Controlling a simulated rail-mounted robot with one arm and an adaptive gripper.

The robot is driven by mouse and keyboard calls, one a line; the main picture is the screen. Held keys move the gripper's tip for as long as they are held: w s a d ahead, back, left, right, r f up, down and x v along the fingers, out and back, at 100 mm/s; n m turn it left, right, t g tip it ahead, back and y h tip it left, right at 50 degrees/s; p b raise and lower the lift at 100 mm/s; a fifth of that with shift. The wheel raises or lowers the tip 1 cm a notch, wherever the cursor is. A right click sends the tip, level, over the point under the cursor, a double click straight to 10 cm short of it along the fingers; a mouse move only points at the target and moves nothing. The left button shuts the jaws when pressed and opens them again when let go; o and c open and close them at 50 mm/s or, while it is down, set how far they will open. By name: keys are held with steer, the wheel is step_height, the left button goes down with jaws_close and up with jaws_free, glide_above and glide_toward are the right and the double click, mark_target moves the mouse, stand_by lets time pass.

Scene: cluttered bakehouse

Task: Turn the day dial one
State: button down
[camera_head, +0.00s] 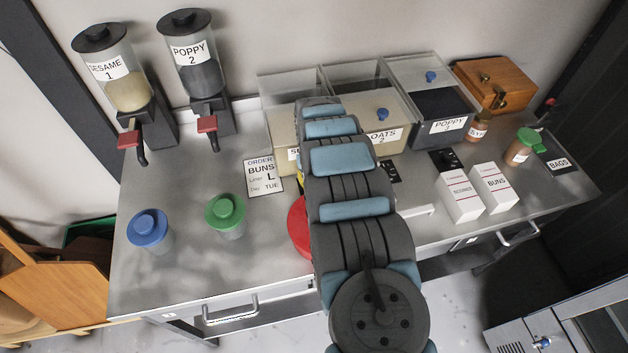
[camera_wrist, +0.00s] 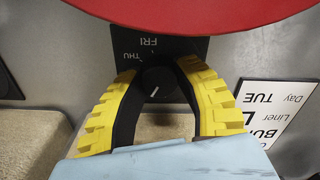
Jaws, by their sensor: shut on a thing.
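The day dial is a small black knob (camera_wrist: 165,88) with a white pointer mark, on a black plate (camera_wrist: 185,50). THU and FRI are readable on the plate, upside down in the wrist view; the other day names are hidden, and I cannot tell which day the mark points at. My gripper (camera_wrist: 157,75) has yellow ribbed fingers with black inner pads, shut on the knob from both sides. In the head view my arm hides the dial and nearly all of the gripper. An order card (camera_head: 264,177) reads BUNS, Liner L, Day TUE.
A red round thing (camera_head: 299,228) lies close beside the gripper and fills the wrist view's top edge. Blue (camera_head: 149,229) and green-lidded (camera_head: 225,213) tubs stand left. Bins, including OATS (camera_head: 384,134) and POPPY (camera_head: 448,127), line the back. White boxes (camera_head: 459,197) stand right.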

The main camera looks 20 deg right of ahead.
steer(key=shift+m, duration=1)
steer(key=c, duration=0.7)
jaws_free()
steer(key=shift+r, duration=3.75)
